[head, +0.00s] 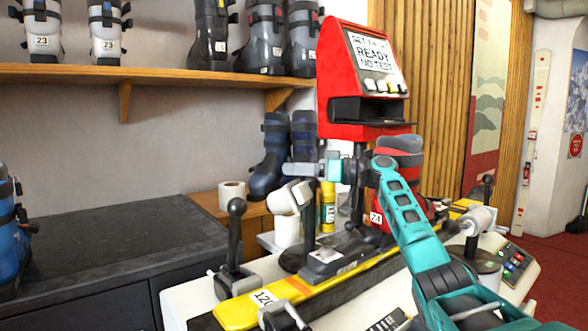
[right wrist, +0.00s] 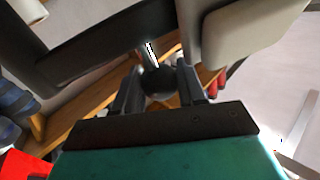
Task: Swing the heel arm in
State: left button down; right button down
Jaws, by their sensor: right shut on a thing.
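A dark bar (right wrist: 90,50) and a pale block (right wrist: 235,35) show close beyond the knob. In the head view a pale-headed arm (head: 289,198) stands beside a dark post below the gripper; it appears to be the heel arm. The knob is hidden in the head view. My left gripper is not in view.
A red tester (head: 340,80) reading "READY NO TEST" stands behind the arm. A red and grey boot (head: 398,145) sits on the yellow ski (head: 237,312). A ball-topped lever (head: 236,207), a yellow canister (head: 327,208) and a paper roll (head: 231,195) are near.

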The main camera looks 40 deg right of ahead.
jog(key=shift+s+y, duration=0.2)
jog(key=shift+y, duration=0.1)
jog(key=shift+d, duration=0.1)
jog(key=c, duration=0.7)
grip_release()
jog(key=v, duration=0.7)
jog(key=shift+s+d+b, duration=0.15)
jog(key=shift+s+b, duration=0.05)
jog(key=shift+b, duration=0.15)
jog(key=shift+r, duration=0.15)
